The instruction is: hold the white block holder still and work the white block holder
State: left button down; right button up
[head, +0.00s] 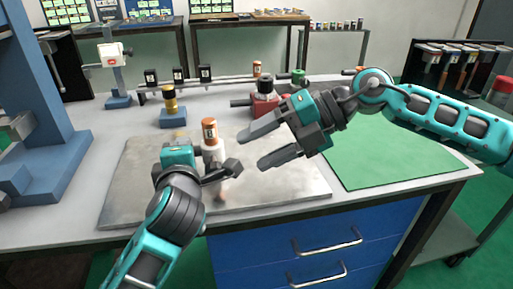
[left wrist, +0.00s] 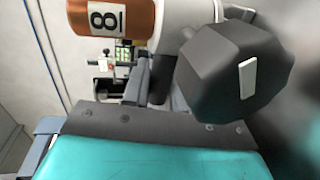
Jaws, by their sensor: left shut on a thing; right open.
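The white block holder (head: 212,156) stands upright on the grey metal plate, with an orange-brown cylinder (head: 209,130) on top. In the left wrist view the cylinder (left wrist: 112,20) carries a label with an 8, beside the white body (left wrist: 187,14). A dark faceted piece (left wrist: 235,78) with a pale mark sits against the white body; its join is hidden. My left gripper (head: 209,176) is shut on the white block holder at its lower part, its grip partly hidden. My right gripper (head: 258,148) is open and empty, right of the holder and apart from it, fingers pointing left.
The grey metal plate (head: 280,190) has bare room to the right. A green mat (head: 390,155) lies at the right. Behind stand a blue block with a yellow-and-black post (head: 172,115) and a red fixture (head: 265,103). A blue column (head: 45,95) rises at the left.

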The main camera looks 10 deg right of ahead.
aim_at(214, 166)
jog(key=shift+a, duration=0.15)
jog(key=shift+n+y, duration=0.3)
jog(key=shift+w+g, duration=0.1)
jog(key=shift+g, duration=0.3)
jog(key=shift+w+d+f+n+y, duration=0.15)
jog(key=shift+d+n+y, duration=0.25)
jog(key=shift+d+y, duration=0.25)
jog(key=shift+y, duration=0.85)
jog(key=shift+d+f, duration=0.5)
jog(key=shift+d, duration=0.4)
jog(key=shift+d+f, duration=0.5)
jog(key=shift+d, duration=0.4)
jog(key=x, duration=1.1)
jog(key=shift+a, duration=0.35)
jog(key=c, duration=1.1)
